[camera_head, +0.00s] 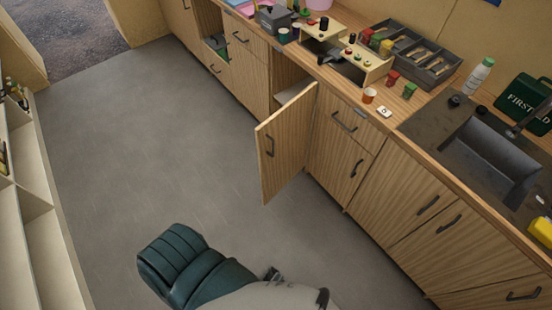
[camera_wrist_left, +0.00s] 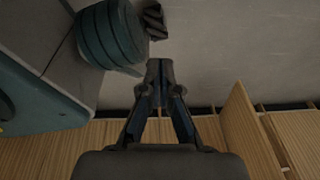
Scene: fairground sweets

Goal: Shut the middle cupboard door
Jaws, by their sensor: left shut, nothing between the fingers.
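The middle cupboard door (camera_head: 285,145) stands wide open in the head view, swung out from the wooden counter front over the grey floor. Its dark handle (camera_head: 269,146) is near the free edge. Behind it the cupboard opening (camera_head: 290,82) shows a pale shelf. In the left wrist view my left gripper (camera_wrist_left: 160,70) is shut and empty, its fingertips together. A wooden panel (camera_wrist_left: 248,130), which looks like the open door, stands to the right of the fingers and apart from them. My right gripper is not in view.
The counter holds a sink (camera_head: 487,155), a cutlery tray (camera_head: 425,57), a white bottle (camera_head: 478,76) and several small items. Another cupboard farther left has an open front with a green thing inside (camera_head: 217,45). Shelves (camera_head: 35,210) stand at far left. The floor (camera_head: 150,140) between is clear.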

